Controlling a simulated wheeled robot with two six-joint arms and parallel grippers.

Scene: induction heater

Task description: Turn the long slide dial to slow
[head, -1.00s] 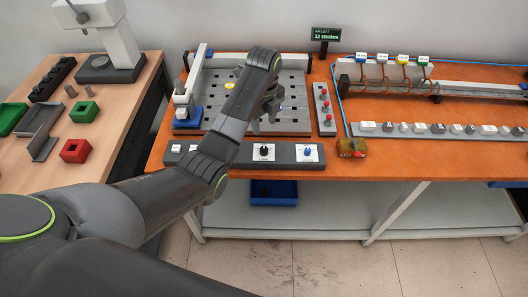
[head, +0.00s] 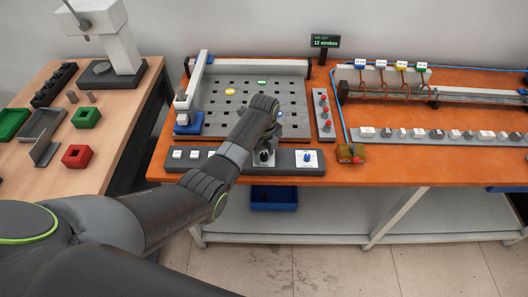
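A grey control strip (head: 284,160) runs along the front edge of the orange bench. It carries a black dial (head: 265,159) on a white plate and a blue dial (head: 307,157) on another white plate to its right. Their labels are too small to read, so I cannot tell which is the long slide dial. My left gripper (head: 271,138) is just above and behind the black dial, partly covering it. Its fingers are mostly hidden by my wrist, so contact and opening are unclear. My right gripper is out of view.
A rail with colored valves (head: 382,65) is further right. A side table holds bins (head: 87,116).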

